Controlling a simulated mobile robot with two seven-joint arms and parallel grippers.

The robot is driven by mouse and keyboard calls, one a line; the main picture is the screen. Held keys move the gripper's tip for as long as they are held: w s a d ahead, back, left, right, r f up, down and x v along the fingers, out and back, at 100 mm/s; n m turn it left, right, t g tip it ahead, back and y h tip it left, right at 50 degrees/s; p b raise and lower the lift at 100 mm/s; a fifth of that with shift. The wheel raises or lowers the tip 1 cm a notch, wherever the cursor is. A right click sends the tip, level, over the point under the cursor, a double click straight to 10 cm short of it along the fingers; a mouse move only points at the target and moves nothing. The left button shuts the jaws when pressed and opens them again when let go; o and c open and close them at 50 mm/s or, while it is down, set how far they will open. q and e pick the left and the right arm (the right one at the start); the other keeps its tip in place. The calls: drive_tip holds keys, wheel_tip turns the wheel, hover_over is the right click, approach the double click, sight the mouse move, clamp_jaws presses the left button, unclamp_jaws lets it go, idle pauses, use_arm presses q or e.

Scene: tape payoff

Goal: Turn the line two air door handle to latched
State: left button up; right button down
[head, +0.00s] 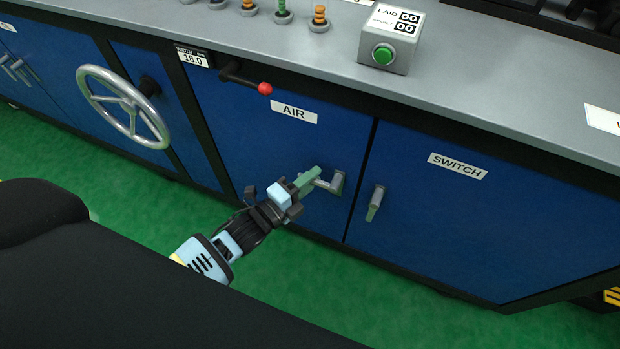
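The blue AIR door (270,150) carries a lever handle (328,184) with a grey pivot near the door's right edge. Its green grip (308,177) points left, roughly level and slightly raised at the end. My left gripper (289,193) is at the free end of this grip, its fingertips overlapping it. The fingers hide the grip's end, so I cannot tell whether they are closed on it. My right gripper is not in view.
The SWITCH door (480,220) on the right has its own handle (375,203) hanging down. A red-knobbed lever (246,80) juts out above the AIR door. A handwheel (124,107) stands out at left. A counter box with a green button (390,42) sits on the worktop.

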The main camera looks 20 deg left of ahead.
use_arm(q)
drive_tip(key=c, duration=0.5)
